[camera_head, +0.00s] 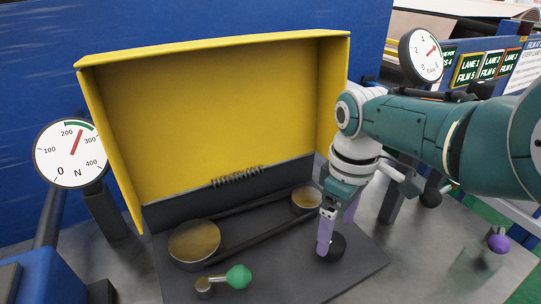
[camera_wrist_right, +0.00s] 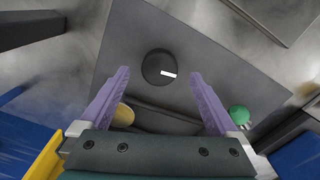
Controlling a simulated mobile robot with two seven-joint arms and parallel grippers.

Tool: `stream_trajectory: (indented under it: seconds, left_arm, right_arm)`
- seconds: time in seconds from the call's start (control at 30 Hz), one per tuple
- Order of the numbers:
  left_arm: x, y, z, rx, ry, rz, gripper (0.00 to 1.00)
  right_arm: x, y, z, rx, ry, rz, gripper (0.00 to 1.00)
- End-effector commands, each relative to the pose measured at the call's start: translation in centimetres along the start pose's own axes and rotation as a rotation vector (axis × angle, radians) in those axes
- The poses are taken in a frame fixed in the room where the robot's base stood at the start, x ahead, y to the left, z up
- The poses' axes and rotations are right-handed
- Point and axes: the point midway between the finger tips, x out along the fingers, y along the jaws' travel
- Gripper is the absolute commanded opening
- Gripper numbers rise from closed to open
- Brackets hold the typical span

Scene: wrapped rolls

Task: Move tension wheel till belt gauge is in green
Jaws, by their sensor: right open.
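The belt gauge (camera_head: 62,165) is a round white dial marked N at the left of the head view. Its red needle points up and slightly right, at the green band between 200 and 300. A black round knob with a white mark, seemingly the tension wheel (camera_head: 335,247), sits on the dark plate; it also shows in the wrist view (camera_wrist_right: 153,66). My right gripper (camera_head: 336,240) is open, its purple fingers pointing down at the knob. In the wrist view the knob lies between and beyond the fingertips (camera_wrist_right: 158,72). Whether they touch it I cannot tell. My left gripper is out of view.
A raised yellow cover (camera_head: 215,115) stands behind two brass-faced pulleys (camera_head: 194,240) and a belt. A green-knobbed lever (camera_head: 238,277) is at the plate's front. A second gauge (camera_head: 420,55) and a purple ball (camera_head: 498,243) are at the right.

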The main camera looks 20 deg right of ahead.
Motion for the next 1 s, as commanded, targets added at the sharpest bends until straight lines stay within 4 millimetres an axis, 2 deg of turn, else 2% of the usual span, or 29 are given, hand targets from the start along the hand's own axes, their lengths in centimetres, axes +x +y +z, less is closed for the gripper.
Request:
stream_trajectory:
  seconds: [0.03, 0.1, 0.2, 0.33, 0.87, 1.0]
  left_arm:
    - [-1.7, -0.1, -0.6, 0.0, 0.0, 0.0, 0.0]
    - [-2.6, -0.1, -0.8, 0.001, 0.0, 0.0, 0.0]
    - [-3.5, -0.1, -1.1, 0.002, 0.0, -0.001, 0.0]
    - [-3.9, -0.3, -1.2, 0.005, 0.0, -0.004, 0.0]
    - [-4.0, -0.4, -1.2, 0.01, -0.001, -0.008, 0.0]
    - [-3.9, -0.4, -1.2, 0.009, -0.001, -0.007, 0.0]
  right_arm:
    - [-2.1, 0.1, 0.0, 0.0, 0.002, 0.002, 0.96]
    - [-3.4, 0.1, 0.0, 0.0, 0.002, 0.002, 0.96]
    - [-5.1, 0.0, 0.0, 0.0, 0.001, 0.002, 0.96]
    - [-6.3, 0.1, 0.0, 0.001, 0.001, 0.001, 0.96]
    - [-6.6, 0.0, 0.0, 0.0, 0.0, 0.0, 0.96]
    - [-6.2, -0.1, 0.5, 0.009, 0.003, 0.013, 0.96]
